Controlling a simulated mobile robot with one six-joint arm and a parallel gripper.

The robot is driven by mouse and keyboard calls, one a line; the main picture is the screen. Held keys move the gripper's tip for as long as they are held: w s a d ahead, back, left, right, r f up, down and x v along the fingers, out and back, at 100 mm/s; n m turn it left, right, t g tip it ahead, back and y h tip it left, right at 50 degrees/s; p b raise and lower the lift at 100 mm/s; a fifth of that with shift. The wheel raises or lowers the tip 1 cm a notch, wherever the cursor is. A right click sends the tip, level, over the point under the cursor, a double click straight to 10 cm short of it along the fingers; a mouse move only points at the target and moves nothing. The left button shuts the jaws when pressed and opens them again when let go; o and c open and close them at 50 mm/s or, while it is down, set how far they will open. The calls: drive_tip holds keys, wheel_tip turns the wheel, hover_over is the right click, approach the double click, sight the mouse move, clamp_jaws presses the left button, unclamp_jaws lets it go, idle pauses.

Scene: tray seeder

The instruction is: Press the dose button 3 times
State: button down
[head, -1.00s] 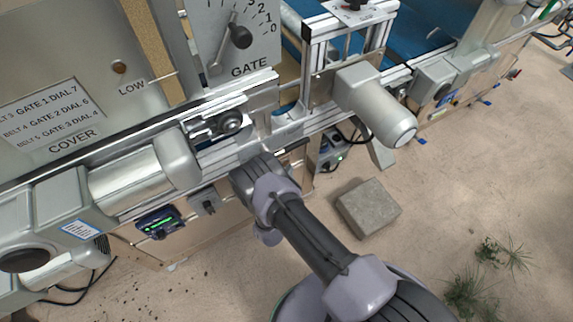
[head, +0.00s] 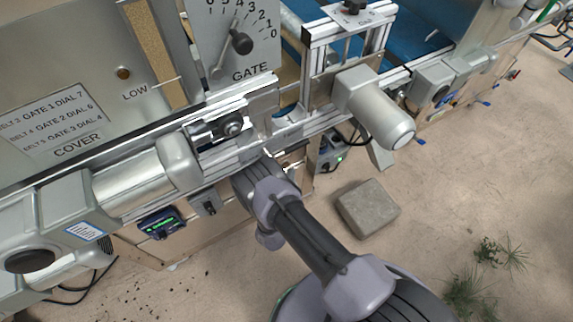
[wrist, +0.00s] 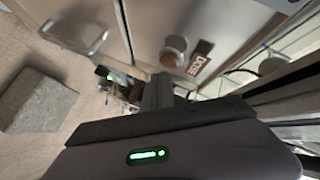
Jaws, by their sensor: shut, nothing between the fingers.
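In the wrist view, a round knob-like button (wrist: 173,50) stands out from a pale machine panel. A small dark red-brown label (wrist: 198,63) beside it seems to read DOSE, blurred and turned sideways. My gripper (wrist: 160,88) is shut and empty, its fingers just below the button in the picture. I cannot tell whether the fingertips touch it. In the head view my arm reaches to the front side of the machine, and its own links hide the gripper and the button.
A grey block (head: 367,208) lies on the floor right of my arm. A cylindrical motor (head: 374,108) juts out above it. A gate dial (head: 240,43) and a small box with a green display (head: 161,222) are on the machine. A metal handle (wrist: 75,35) shows in the wrist view.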

drive_tip(key=shift+s+d+p, duration=0.7)
drive_tip(key=shift+s+p, duration=0.15)
drive_tip(key=shift+s, duration=0.2)
drive_tip(key=shift+s+d+p, duration=0.7)
drive_tip(key=shift+s+p, duration=0.1)
drive_tip(key=shift+s, duration=0.25)
